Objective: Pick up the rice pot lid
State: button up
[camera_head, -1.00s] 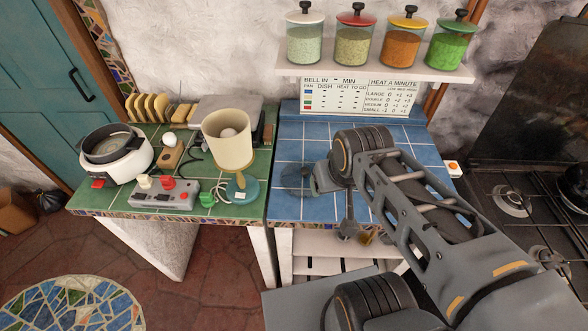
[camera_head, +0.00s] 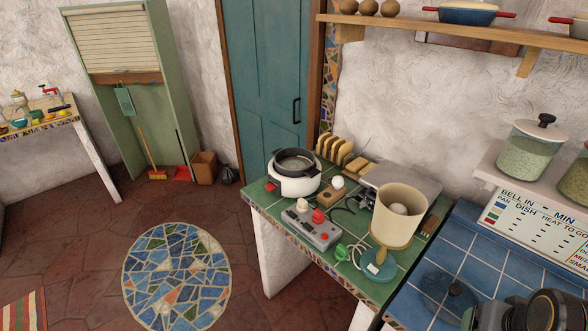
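A round see-through lid (camera_head: 436,287) with a dark knob lies on the blue tiled counter at the lower right. I take it to be the rice pot lid. The white rice pot (camera_head: 294,186) stands uncovered on the green tiled counter, with a dark inner bowl inside. Dark round parts of my arm show at the bottom right corner, just right of the lid. The fingers of my gripper do not show, so I cannot see whether they are open or shut.
A cream lamp (camera_head: 398,214) stands on the green counter (camera_head: 262,196) between pot and lid. A grey switch box (camera_head: 312,228), cables and a toast rack (camera_head: 334,150) are near the pot. A shelf with glass jars (camera_head: 528,153) hangs above the blue counter (camera_head: 480,262).

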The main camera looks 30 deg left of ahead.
aim_at(447, 293)
jog(key=k, duration=0.5)
jog(key=u, duration=2.3)
jog(key=i, duration=1.85)
jog(key=z, duration=3.65)
jog(key=i, duration=0.5)
